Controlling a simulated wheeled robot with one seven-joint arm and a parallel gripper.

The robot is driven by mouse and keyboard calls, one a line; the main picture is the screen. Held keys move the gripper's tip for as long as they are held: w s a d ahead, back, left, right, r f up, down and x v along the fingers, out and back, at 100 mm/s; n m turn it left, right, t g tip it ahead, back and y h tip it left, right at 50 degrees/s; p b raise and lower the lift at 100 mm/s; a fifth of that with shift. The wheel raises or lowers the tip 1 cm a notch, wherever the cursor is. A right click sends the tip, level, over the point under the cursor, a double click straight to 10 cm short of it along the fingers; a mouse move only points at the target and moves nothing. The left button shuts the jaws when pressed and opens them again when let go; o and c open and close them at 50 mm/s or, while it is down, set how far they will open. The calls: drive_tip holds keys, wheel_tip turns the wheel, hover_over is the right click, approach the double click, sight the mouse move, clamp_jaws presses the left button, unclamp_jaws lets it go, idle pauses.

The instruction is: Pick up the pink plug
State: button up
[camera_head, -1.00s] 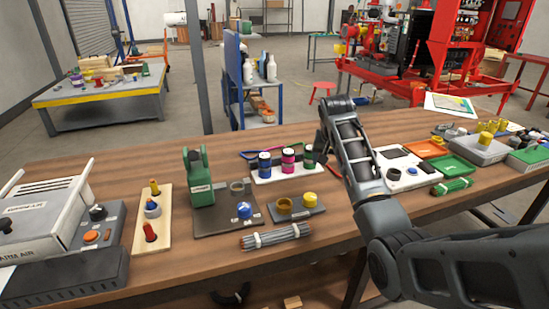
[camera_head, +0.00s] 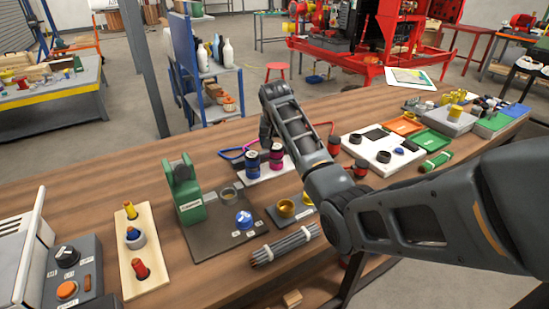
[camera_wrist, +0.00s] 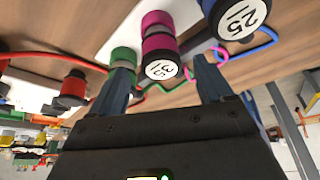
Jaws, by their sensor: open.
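The pink plug (camera_head: 276,157) stands in a white rack (camera_head: 248,178), just right of the blue plug (camera_head: 253,163). In the wrist view the pink plug (camera_wrist: 158,42) shows its white numbered cap, with a green plug (camera_wrist: 123,55) on its left and the blue plug (camera_wrist: 230,15) on its right. My gripper (camera_wrist: 161,64) is open, its two fingers apart at either side of the pink plug in that view. No contact is visible. In the head view the arm hides the green plug and most of the gripper.
Red-and-black pieces (camera_head: 334,146) stand right of my forearm. A green press-like fixture (camera_head: 183,190), a bundle of grey rods (camera_head: 285,245) and a white board (camera_head: 380,152) are also on the wooden table. A blue loop (camera_head: 232,154) lies behind the rack.

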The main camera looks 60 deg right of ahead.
sight(276, 147)
drive_tip(key=x, duration=0.4)
drive_tip(key=shift+a+f, duration=0.1)
drive_tip(key=c, duration=1.2)
wheel_tip(276, 147, up, 9)
drive_tip(key=shift+f+b, duration=0.2)
drive_tip(key=shift+b, duration=0.15)
drive_tip(key=shift+r, duration=0.75)
